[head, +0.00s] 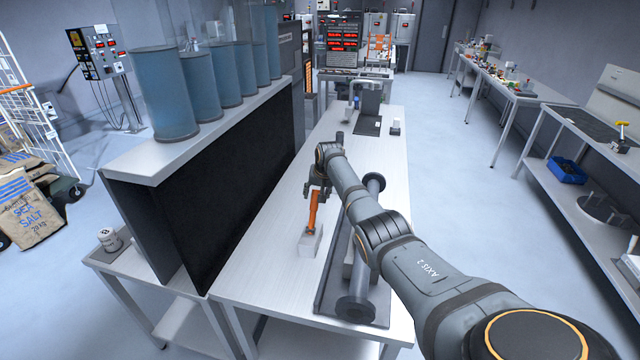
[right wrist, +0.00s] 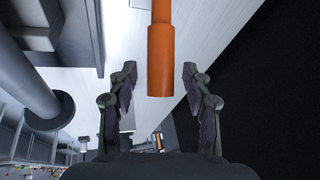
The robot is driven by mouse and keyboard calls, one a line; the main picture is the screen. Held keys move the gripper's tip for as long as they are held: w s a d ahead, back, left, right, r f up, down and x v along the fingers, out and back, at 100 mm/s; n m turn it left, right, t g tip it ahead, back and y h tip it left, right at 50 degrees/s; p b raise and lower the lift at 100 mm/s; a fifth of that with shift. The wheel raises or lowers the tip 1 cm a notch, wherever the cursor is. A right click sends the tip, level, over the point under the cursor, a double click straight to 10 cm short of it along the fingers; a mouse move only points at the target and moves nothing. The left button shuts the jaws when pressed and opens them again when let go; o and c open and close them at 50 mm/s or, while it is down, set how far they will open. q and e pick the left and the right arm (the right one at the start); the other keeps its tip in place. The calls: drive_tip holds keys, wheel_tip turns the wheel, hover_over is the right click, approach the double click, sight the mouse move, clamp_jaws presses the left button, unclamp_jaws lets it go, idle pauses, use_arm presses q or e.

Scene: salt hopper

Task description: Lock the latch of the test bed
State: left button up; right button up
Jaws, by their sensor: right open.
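The latch shows as an orange lever (head: 312,212) standing up, slightly tilted, from a pale block (head: 311,243) on the long table. My right gripper (head: 319,186) is at the lever's upper end. In the right wrist view the orange lever (right wrist: 161,50) reaches in between the two spread fingers of the right gripper (right wrist: 158,80), with a gap on each side. The gripper is open and holds nothing. The test bed beside it carries a grey flanged pipe (head: 356,309), partly hidden by my right arm. My left gripper is not in view.
A black panel (head: 215,190) topped by a shelf of blue cylinders (head: 163,100) stands along the table's left side. The pipe's round flange (right wrist: 47,108) lies left of the gripper in the right wrist view. The table (head: 255,275) is bare between panel and block.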

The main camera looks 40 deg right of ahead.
drive_tip(key=v, duration=0.9)
drive_tip(key=shift+s+r, duration=0.2)
drive_tip(key=shift+r, duration=0.15)
